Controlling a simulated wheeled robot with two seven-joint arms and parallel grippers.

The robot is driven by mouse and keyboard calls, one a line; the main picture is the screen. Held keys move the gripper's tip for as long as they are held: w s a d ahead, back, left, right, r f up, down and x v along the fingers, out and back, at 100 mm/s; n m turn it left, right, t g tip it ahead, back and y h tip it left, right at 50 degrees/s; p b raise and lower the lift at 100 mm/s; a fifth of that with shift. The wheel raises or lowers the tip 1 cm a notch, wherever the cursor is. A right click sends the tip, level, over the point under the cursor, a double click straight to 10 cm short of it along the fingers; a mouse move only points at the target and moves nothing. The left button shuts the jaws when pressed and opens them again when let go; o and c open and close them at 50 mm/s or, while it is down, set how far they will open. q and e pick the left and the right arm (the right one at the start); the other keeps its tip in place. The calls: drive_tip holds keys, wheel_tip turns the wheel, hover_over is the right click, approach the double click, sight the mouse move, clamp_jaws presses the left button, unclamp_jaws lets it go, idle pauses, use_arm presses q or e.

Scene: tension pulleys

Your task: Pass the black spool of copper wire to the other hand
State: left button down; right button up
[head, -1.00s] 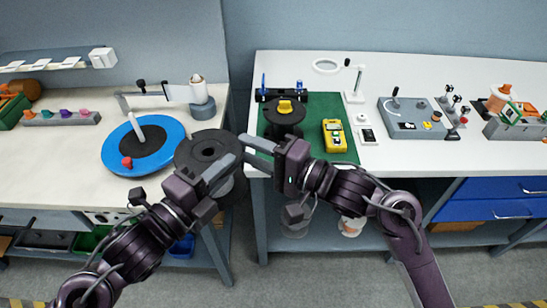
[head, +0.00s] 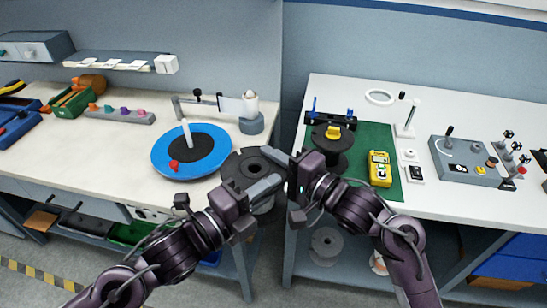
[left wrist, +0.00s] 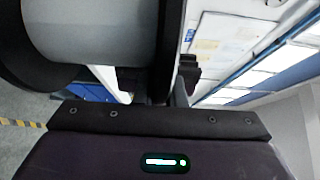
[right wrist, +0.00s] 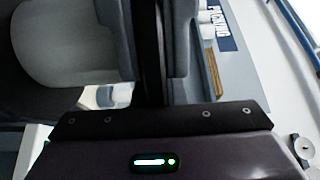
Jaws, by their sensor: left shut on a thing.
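A black-flanged spool (head: 236,170) hangs in the air between the two benches in the head view. Its winding looks pale grey, not copper, in the left wrist view (left wrist: 95,30) and the right wrist view (right wrist: 62,45). My left gripper (head: 262,186) is shut on its rim from the near side. My right gripper (head: 280,158) reaches the rim from the right. In the right wrist view the dark flange (right wrist: 151,50) stands between its grey fingers; whether they press on it I cannot tell.
A blue turntable (head: 163,157) stands left of the spool. On the right bench, a green mat (head: 376,138) holds another black spool (head: 330,160) with a yellow top and a yellow meter (head: 380,169). A grey spool (head: 327,243) lies on the shelf below. A gap separates the benches.

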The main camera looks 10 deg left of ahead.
use_arm(q)
drive_tip(key=shift+r, duration=0.2)
drive_tip(key=c, duration=1.4)
unclamp_jaws()
drive_tip(key=shift+c, duration=0.2)
drive_tip(key=shift+f, duration=0.15)
